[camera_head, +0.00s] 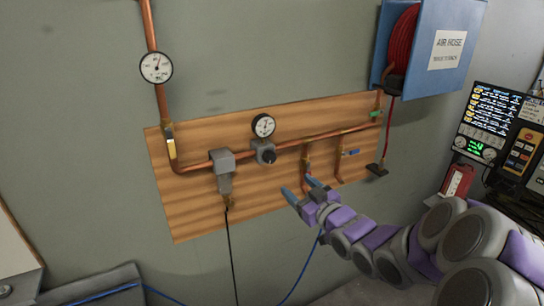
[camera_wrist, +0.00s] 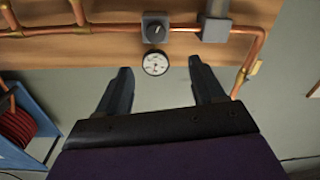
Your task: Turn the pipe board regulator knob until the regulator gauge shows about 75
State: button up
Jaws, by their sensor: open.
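The regulator knob (camera_head: 268,157) is dark and sits on a grey block on the wooden pipe board (camera_head: 190,220). The regulator gauge (camera_head: 263,125) is a small white dial just above it; its reading is too small to tell. In the wrist view the picture is turned over: the knob (camera_wrist: 154,32) is at the top, with the gauge (camera_wrist: 155,63) below it, between my finger lines. My gripper (camera_head: 302,186) is open and empty, in front of the board, lower right of the knob in the head view. In the wrist view my gripper (camera_wrist: 160,78) points toward the gauge and knob, apart from both.
Copper pipe (camera_head: 340,131) runs across the board, with a yellow-handled valve (camera_head: 172,148) at left and a blue-handled valve (camera_head: 350,152) at right. A larger gauge (camera_head: 156,67) is upper left. A red air hose reel (camera_head: 402,40) in a blue housing is upper right. A control panel (camera_head: 490,120) stands at right.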

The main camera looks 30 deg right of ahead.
jog(key=p, duration=0.7)
send_near(271, 160)
jog(key=w, duration=0.7)
jog(key=shift+w+f, duration=0.1)
jog(key=shift+w, duration=0.15)
jog(key=shift+w+a, duration=0.3)
jog(key=shift+w, duration=0.15)
